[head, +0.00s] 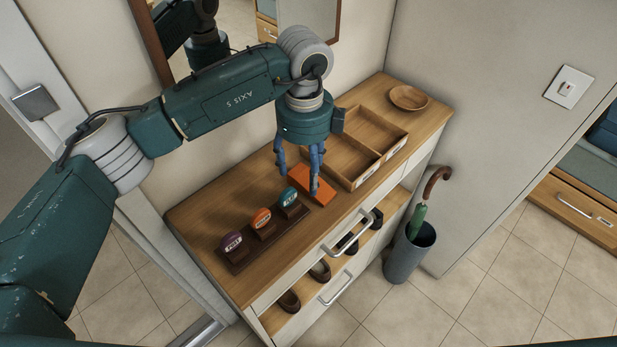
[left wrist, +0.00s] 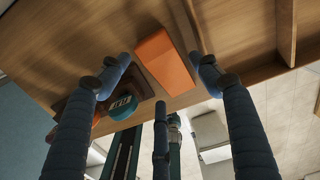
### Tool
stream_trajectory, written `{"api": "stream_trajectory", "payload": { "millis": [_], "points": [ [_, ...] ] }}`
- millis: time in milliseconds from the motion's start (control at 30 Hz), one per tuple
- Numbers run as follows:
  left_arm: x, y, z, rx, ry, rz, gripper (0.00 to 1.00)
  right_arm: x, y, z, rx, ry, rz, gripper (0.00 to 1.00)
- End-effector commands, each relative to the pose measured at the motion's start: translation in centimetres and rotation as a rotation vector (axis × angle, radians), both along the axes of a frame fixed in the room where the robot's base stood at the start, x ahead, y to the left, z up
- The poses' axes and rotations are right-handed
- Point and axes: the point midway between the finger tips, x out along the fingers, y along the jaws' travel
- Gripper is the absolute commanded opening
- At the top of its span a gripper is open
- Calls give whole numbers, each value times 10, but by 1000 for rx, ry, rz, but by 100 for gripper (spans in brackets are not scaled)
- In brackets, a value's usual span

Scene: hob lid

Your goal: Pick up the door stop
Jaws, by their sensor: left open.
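The door stop, an orange block (head: 322,186), lies on the wooden top of the cabinet (head: 215,200). In the left wrist view the orange block (left wrist: 165,62) shows between the spread fingers. My left gripper (head: 299,176) points down over the cabinet top, open and empty, with blue fingers at and just left of the block in the head view. The left gripper also shows in the left wrist view (left wrist: 160,75). Whether any finger touches the block I cannot tell. My right gripper is out of view.
A dark rack with purple, orange and teal round-topped stamps (head: 262,222) stands left of the block. A divided wooden tray (head: 362,140) is close behind it on the right. A wooden bowl (head: 408,97) sits at the far end. An umbrella stand (head: 408,255) is on the floor.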

Motion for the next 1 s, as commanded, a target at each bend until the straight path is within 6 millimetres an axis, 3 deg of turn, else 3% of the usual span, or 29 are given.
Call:
{"api": "stream_trajectory", "payload": {
  "millis": [33, 100, 300, 500, 700, 1000],
  "points": [
    [-3, 0, -3, 0, 5, 0, 64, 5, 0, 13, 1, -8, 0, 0],
    [-4, 0, -15, 0, 4, 1, 64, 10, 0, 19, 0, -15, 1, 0],
    [-2, -1, -34, -1, 1, -1, 64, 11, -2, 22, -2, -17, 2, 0],
    [-2, -1, -36, -1, 0, -1, 64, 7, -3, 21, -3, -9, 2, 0],
    [-2, -1, -36, -1, 0, -1, 26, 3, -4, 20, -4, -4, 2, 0],
    [-2, -1, -34, -2, -1, -1, 26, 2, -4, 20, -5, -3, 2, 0]
  ]
}}
